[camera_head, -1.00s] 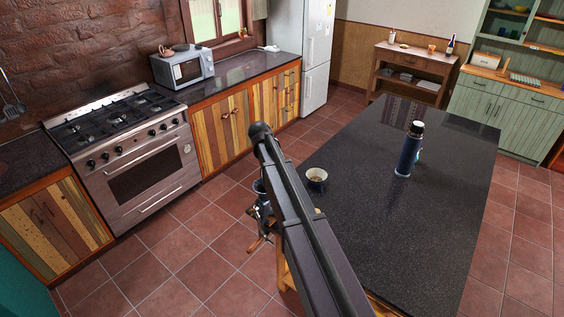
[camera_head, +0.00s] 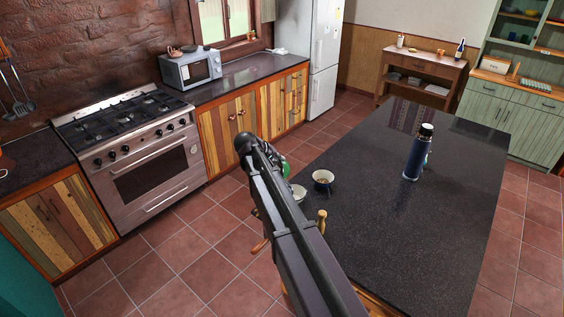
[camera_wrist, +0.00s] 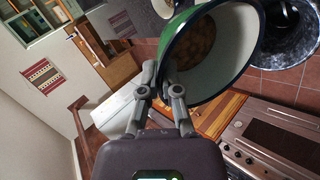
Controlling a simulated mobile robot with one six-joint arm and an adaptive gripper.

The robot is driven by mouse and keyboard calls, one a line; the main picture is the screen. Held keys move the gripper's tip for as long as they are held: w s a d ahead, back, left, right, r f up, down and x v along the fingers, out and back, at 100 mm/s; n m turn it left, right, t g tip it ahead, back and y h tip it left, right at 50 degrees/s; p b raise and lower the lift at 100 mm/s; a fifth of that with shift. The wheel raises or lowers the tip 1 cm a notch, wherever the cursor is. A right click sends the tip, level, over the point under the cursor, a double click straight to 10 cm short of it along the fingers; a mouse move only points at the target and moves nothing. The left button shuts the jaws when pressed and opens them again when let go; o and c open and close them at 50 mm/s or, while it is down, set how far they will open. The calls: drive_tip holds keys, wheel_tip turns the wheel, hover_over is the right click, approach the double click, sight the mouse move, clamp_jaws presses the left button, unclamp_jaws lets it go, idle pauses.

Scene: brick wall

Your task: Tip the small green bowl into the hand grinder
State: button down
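In the wrist view my gripper (camera_wrist: 162,85) is shut on the rim of the small green bowl (camera_wrist: 182,32). The bowl has a pale inside and a dark rim, and brown pieces (camera_wrist: 200,45) lie in it. A dark, speckled round opening (camera_wrist: 288,42) is close beside the bowl on the right; it looks like the hand grinder's hopper. In the head view a bit of green (camera_head: 285,168) shows past my arm, probably this bowl. A wooden knob (camera_head: 321,217), probably of the grinder, shows by my arm. My arm hides the gripper and most of the grinder there.
A white bowl (camera_head: 322,178) with brown contents stands on the dark counter (camera_head: 400,235). A pale round vessel (camera_head: 298,192) is partly hidden by my arm. A blue flask (camera_head: 418,152) stands farther right. The counter's right and near parts are clear.

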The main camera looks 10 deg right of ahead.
drive_tip(key=shift+s+a+r+h, duration=0.1)
drive_tip(key=shift+a+h, duration=0.2)
drive_tip(key=shift+a, duration=0.05)
drive_tip(key=shift+s+a+r+t+h+b, duration=0.1)
drive_tip(key=shift+s+a+t+h+b, duration=0.2)
drive_tip(key=shift+a+h+b, duration=0.6)
drive_tip(key=shift+s+a+r+t+h+b, duration=0.1)
drive_tip(key=shift+a+t+h+b, duration=0.4)
drive_tip(key=shift+b, duration=0.75)
drive_tip(key=shift+h, duration=0.3)
drive_tip(key=shift+s+a+h+b, duration=0.2)
drive_tip(key=shift+a+h+b, duration=0.25)
drive_tip(key=shift+b, duration=0.4)
drive_tip(key=shift+s+a+r+t+h+b, duration=0.1)
drive_tip(key=shift+s+a+t+h+b, duration=0.2)
drive_tip(key=shift+a+h+b, duration=0.65)
drive_tip(key=shift+s+a+t+h+b, duration=0.15)
drive_tip(key=shift+a+t+h+b, duration=0.25)
drive_tip(key=shift+b, duration=1.05)
drive_tip(key=shift+d+r+p, duration=0.1)
drive_tip(key=shift+d+p, duration=0.1)
drive_tip(key=shift+p, duration=0.1)
